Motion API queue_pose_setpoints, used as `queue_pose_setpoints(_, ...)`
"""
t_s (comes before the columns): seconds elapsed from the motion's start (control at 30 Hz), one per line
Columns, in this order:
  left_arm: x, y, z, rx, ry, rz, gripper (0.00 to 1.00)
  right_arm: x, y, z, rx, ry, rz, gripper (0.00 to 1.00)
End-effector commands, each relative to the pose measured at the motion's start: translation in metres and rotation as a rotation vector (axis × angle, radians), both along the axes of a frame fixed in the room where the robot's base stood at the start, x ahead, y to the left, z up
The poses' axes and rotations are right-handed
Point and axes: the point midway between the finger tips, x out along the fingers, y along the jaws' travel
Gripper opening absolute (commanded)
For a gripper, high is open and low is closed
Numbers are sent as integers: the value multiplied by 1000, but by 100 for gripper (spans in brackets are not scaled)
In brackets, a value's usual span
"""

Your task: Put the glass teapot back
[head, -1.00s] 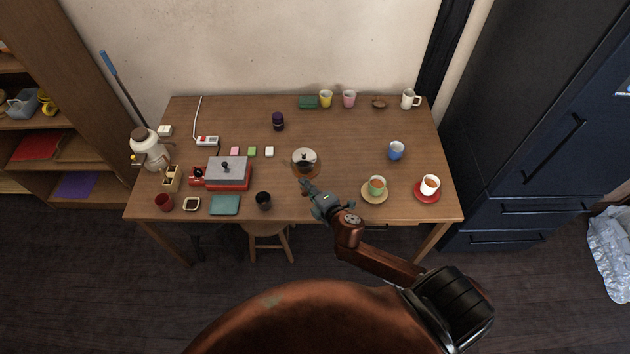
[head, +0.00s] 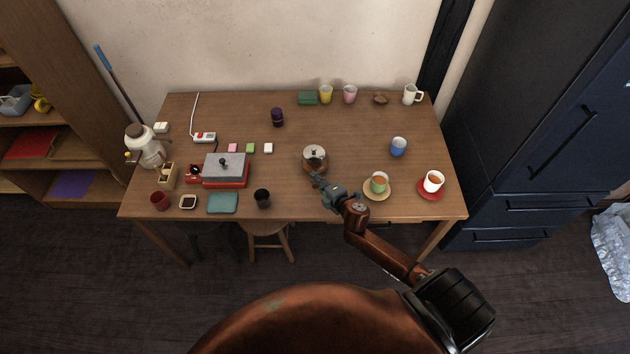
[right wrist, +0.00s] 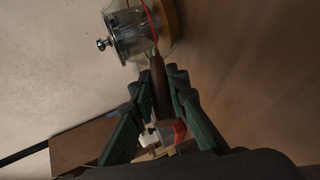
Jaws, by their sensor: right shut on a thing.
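The glass teapot (head: 315,155) with a pale lid and metal knob is near the middle of the wooden table (head: 350,125). In the right wrist view the clear teapot body (right wrist: 128,38) lies sideways in the picture, with a wooden round at its base. My right gripper (head: 318,181) is at the teapot's near side. In the right wrist view my right gripper (right wrist: 162,92) is shut on the teapot's brown handle (right wrist: 159,80). I cannot tell whether the base touches the table. My left gripper is not in view.
A red-based burner with a grey top (head: 224,168) stands to the left. A dark cup (head: 263,198) is at the front edge. The table behind the teapot is clear.

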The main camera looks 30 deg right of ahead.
Motion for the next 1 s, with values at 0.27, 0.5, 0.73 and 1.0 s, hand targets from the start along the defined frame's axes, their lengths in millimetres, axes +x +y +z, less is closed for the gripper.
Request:
queue_pose_setpoints(0.27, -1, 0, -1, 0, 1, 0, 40, 1, 0, 1, -2, -4, 1, 0)
queue_pose_setpoints(0.5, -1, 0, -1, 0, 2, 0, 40, 0, 0, -1, -1, -1, 0, 26)
queue_pose_setpoints(0.73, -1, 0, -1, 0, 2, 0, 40, 0, 0, -1, -1, -1, 0, 32)
queue_pose_setpoints(1.0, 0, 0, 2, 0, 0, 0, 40, -7, -1, 4, -1, 0, 0, 32)
